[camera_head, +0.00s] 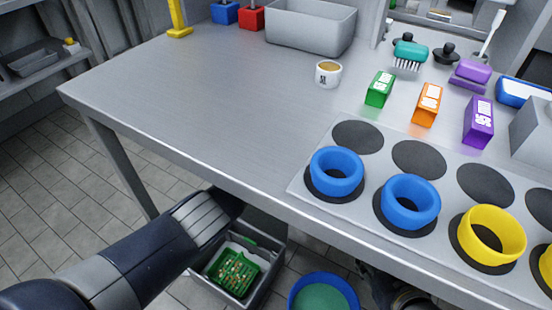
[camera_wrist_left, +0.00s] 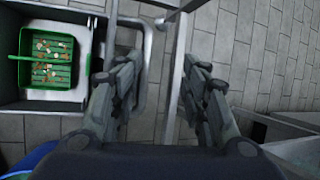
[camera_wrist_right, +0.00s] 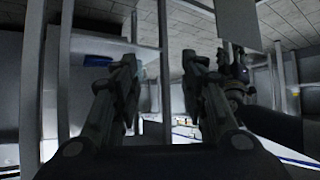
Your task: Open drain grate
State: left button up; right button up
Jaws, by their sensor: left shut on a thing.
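A grey drain box (camera_head: 249,296) sits on the floor under the counter, with a green strainer basket (camera_head: 233,271) holding brown bits inside. The basket lies uncovered and also shows in the left wrist view (camera_wrist_left: 47,60). In that view my left gripper (camera_wrist_left: 162,85) is shut on a thin grey bar (camera_wrist_left: 174,80), which seems to be the drain grate's edge, beside the box. In the head view my left gripper is hidden by the arm and counter. My right gripper (camera_wrist_right: 160,60) is open, its fingers apart and nothing clearly held; the head view shows it only partly, low under the counter.
The steel counter (camera_head: 190,100) overhangs the box, with a leg (camera_head: 122,165) at left. A blue-rimmed bucket (camera_head: 322,281) stands right of the box. On the counter are blue and yellow rings, a cup (camera_head: 328,74) and coloured boxes. Tiled floor at left is clear.

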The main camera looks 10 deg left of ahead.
pick_arm(q)
jog(key=w+d+r+p, duration=0.1)
jog(key=d+r+p, duration=0.3)
jog(key=r, duration=0.4)
jog(key=shift+d+r+t, duration=0.15)
jog(key=shift+r+t, duration=0.15)
pick_arm(e)
jog(key=s+d+f+g, duration=0.1)
jog(key=s+f+g, duration=0.1)
jog(key=s, duration=0.4)
jog(key=s+d+f+g+h, duration=0.1)
jog(key=s+f+g, duration=0.1)
jog(key=s+g, duration=0.3)
jog(key=shift+s+d+f, duration=0.25)
jog(key=shift+s+f, duration=0.05)
jog(key=shift+s, duration=0.8)
